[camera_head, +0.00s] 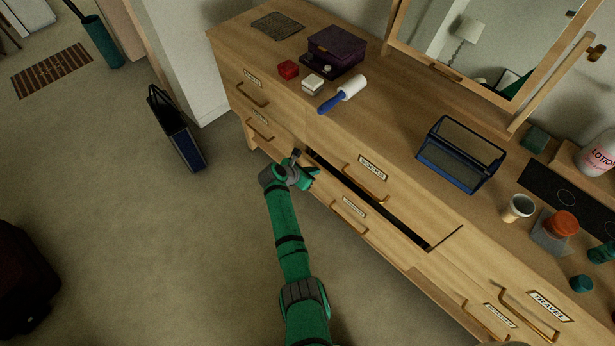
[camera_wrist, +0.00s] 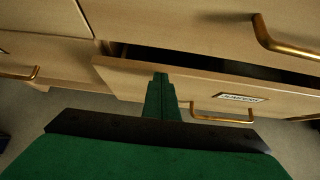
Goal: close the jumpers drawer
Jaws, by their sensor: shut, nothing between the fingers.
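The partly open drawer (camera_head: 385,238) is in the lower middle of the dresser, under the drawer labelled SOCKS. A dark gap shows behind its front's top edge. Its label is too small to read surely. In the wrist view its front (camera_wrist: 200,85) crosses the picture, with a brass handle (camera_wrist: 222,120) and a label (camera_wrist: 241,98). My green gripper (camera_head: 306,177) is at the left end of this front. In the wrist view my shut, empty fingers (camera_wrist: 160,84) overlap the front left of the handle; I cannot tell whether they touch it.
The SOCKS drawer (camera_head: 400,188) above and the left drawers (camera_head: 262,122) look closed. A TRAVEL drawer (camera_head: 535,300) is at the right. The dresser top holds a lint roller (camera_head: 343,94), a blue mesh organizer (camera_head: 460,155) and a cup (camera_head: 518,208).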

